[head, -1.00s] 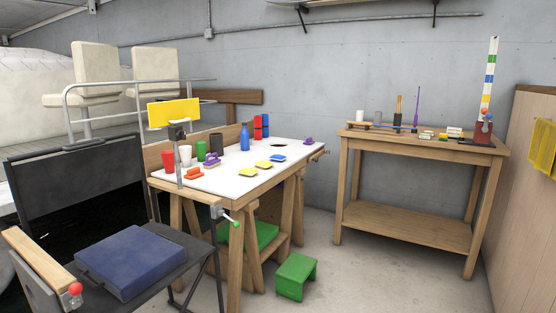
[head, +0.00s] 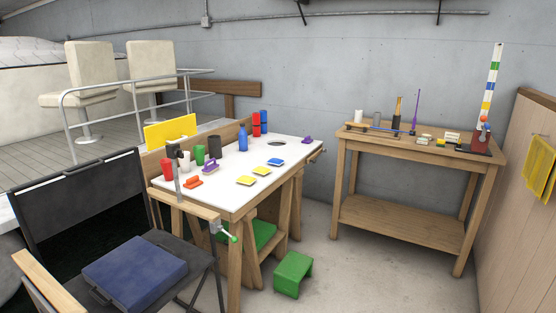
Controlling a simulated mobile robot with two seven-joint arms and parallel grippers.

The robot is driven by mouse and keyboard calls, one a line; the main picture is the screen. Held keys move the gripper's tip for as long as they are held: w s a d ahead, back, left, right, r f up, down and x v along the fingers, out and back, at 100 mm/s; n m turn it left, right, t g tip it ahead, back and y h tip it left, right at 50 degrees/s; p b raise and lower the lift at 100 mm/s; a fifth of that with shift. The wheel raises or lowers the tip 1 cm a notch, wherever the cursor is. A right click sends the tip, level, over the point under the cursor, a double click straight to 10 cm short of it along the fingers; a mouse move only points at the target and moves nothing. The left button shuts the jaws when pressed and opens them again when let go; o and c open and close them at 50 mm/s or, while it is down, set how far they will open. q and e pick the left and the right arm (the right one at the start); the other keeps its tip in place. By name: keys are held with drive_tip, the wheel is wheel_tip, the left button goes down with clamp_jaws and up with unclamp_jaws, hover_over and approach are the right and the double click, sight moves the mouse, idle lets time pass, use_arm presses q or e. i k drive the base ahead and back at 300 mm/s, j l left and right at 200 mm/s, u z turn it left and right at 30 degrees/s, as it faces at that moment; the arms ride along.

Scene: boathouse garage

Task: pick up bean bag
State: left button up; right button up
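Small flat bean bags lie on the white-topped workbench (head: 222,196). A yellow bean bag (head: 246,181) is nearest, a second yellow bean bag (head: 262,171) lies just behind it, and a blue bean bag (head: 275,162) lies farther back. They lie apart in a slanting row on the right part of the top. A dark round hole (head: 277,143) is in the top behind them. Neither of my grippers is in view.
Cups, a blue bottle (head: 243,138) and red and blue cans stand along the bench's left and back. A clamp with a green-tipped handle (head: 228,235) juts from its front. A green stool (head: 293,275), a folding chair with a blue cushion (head: 135,272) and a wooden table (head: 400,222) stand around.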

sight(273, 161)
drive_tip(key=i+l, duration=0.3)
drive_tip(key=i, duration=0.2)
drive_tip(key=i+l, duration=0.25)
drive_tip(key=i, duration=0.25)
drive_tip(key=i+l, duration=0.3)
drive_tip(key=i, duration=0.2)
drive_tip(key=i+l, duration=0.25)
drive_tip(key=i, duration=0.2)
drive_tip(key=i+l, duration=0.25)
drive_tip(key=i, duration=0.25)
drive_tip(key=l+z, duration=0.05)
